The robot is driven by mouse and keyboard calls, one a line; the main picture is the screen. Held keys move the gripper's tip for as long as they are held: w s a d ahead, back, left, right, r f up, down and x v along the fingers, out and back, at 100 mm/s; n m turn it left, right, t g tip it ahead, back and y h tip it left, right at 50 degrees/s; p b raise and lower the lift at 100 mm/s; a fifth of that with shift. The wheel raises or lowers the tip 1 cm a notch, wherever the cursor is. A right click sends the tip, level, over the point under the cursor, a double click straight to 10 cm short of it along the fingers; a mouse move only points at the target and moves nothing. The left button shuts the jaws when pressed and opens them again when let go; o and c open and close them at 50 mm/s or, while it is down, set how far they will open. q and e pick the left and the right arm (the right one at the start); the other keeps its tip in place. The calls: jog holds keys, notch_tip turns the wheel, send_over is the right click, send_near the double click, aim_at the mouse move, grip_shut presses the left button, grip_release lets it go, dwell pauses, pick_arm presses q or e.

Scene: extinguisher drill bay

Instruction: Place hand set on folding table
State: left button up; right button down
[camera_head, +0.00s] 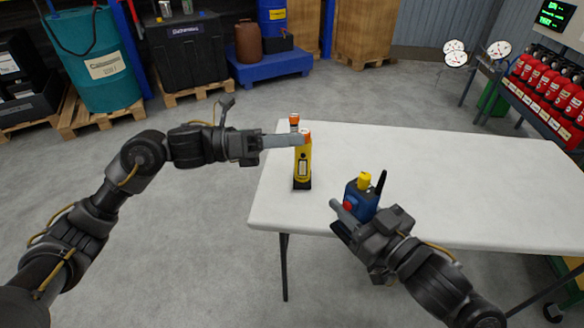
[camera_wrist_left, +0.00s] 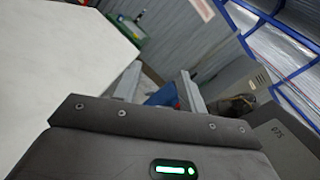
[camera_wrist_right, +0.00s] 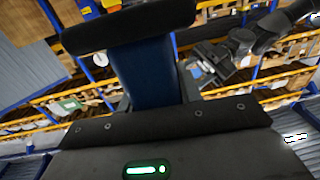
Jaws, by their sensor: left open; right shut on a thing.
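The hand set is a blue block (camera_head: 362,202) with a yellow knob, a red button and a black antenna. My right gripper (camera_head: 350,217) is shut on it, at the front edge of the folding table (camera_head: 440,160). The picture does not settle whether it touches the top. In the right wrist view its blue body (camera_wrist_right: 150,75) stands between the fingers with a dark part across its end. My left gripper (camera_head: 298,140) is open over the table's left end, its fingers overlapping the top of a yellow, orange-capped device (camera_head: 302,165) with a black base.
The middle and right of the tabletop are clear. Red extinguishers (camera_head: 550,90) stand on a rack at the right, beside round white signs (camera_head: 456,55).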

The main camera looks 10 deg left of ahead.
aim_at(365, 175)
pick_arm(q)
jog(key=s+d+f+m+g, duration=0.1)
jog(key=s+m+g, duration=0.3)
jog(key=s+m, duration=0.3)
jog(key=shift+d+m, duration=0.2)
jog(key=shift+m, duration=0.8)
jog(key=d, duration=0.8)
jog(key=s+d, duration=0.1)
jog(key=d, duration=0.3)
grip_shut()
pick_arm(e)
jog(key=c, duration=0.9)
grip_release()
